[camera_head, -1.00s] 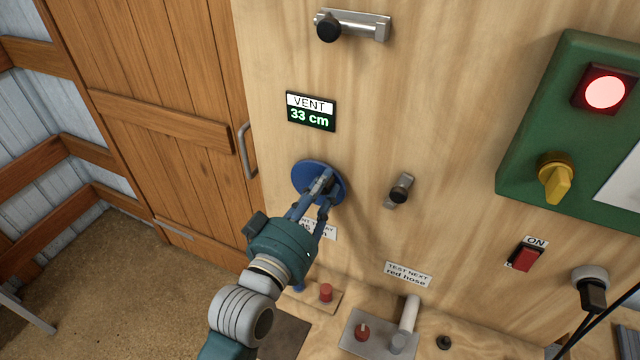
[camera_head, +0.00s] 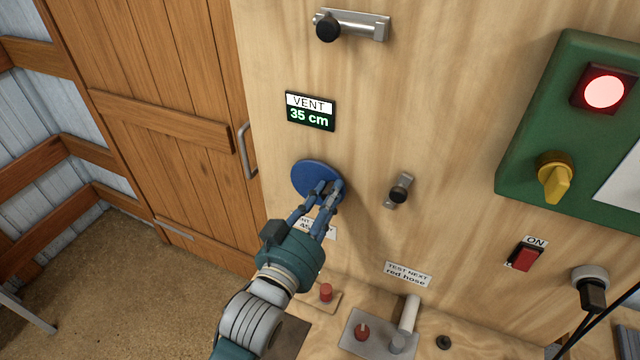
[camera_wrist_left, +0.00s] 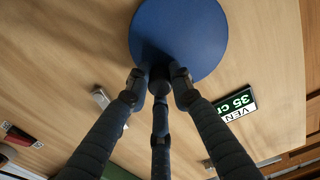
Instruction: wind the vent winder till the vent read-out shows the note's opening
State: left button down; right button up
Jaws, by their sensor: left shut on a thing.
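The vent winder (camera_head: 310,174) is a round blue disc on the plywood wall; it also shows in the left wrist view (camera_wrist_left: 190,35). My left gripper (camera_head: 326,190) is shut on the winder's dark knob (camera_wrist_left: 158,80), at the disc's lower right in the head view. The vent read-out (camera_head: 311,111) above the winder shows 35 cm in green. A white note (camera_head: 327,232) below the winder is partly hidden by my fingers; a 4 and perhaps a 5 show on it. My right gripper is in neither view.
Right of the winder are a small black-knobbed latch (camera_head: 399,190) and a green panel (camera_head: 518,165) with a lit red lamp and yellow knob. A sliding bolt (camera_head: 352,25) is above. A red button (camera_head: 326,292) and a grey lever plate (camera_head: 372,338) lie below.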

pick_arm(q)
jog(key=m, duration=0.2)
jog(key=f+m, duration=0.1)
jog(key=shift+d+f+m, duration=0.1)
jog(key=shift+f+m, duration=0.1)
jog(key=shift+m, duration=0.2)
jog(key=shift+m, duration=0.3)
jog(key=shift+f+m, duration=0.45)
jog(key=shift+m, duration=0.7)
jog(key=shift+f+m, duration=0.4)
jog(key=shift+m, duration=0.75)
jog(key=shift+w+a+f+m, duration=0.1)
jog(key=shift+a+f+m, duration=0.15)
jog(key=shift+m, duration=0.55)
jog(key=shift+w+a+f+m, duration=0.1)
jog(key=shift+a+f+m, duration=0.1)
jog(key=shift+m, duration=0.6)
jog(key=shift+w+a+f+m, duration=0.15)
jog(key=shift+f+m, duration=0.1)
jog(key=shift+m, duration=0.55)
jog(key=shift+s, duration=0.1)
